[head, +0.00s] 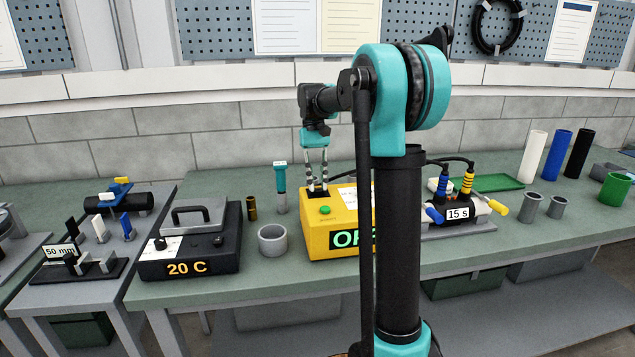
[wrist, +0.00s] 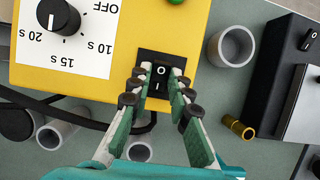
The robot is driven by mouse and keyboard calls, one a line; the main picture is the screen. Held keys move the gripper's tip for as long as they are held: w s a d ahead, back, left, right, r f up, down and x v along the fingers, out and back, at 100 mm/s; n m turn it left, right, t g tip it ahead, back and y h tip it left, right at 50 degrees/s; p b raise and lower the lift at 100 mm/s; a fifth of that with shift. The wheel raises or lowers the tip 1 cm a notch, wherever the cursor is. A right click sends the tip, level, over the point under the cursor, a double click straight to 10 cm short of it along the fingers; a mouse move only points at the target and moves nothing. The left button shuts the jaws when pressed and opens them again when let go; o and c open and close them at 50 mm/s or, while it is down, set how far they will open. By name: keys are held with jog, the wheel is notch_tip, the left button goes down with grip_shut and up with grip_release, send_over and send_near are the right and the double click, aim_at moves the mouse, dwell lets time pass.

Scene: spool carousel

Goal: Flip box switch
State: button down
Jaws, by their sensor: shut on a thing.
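The yellow box (head: 317,239) stands on the green bench, left of my arm. Its front display (head: 343,238) shows "OF" in green, the rest hidden behind my arm. A green button (head: 325,210) is on its top. In the wrist view, the black rocker switch (wrist: 161,69), marked O and I, sits at the edge of the yellow top (wrist: 122,50). My gripper (head: 318,190) points down at the box's back left corner. In the wrist view its fingertips are on either side of the switch, shut on it. Which way the rocker is tilted I cannot tell.
A dial (wrist: 58,17) with time marks is on the box top. Right are a "15 s" device (head: 458,214) with cables and a green tray (head: 490,183).

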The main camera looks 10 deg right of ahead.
jog(key=c, duration=1.4)
grip_release()
jog(key=shift+r, duration=0.1)
jog(key=v, duration=1.2)
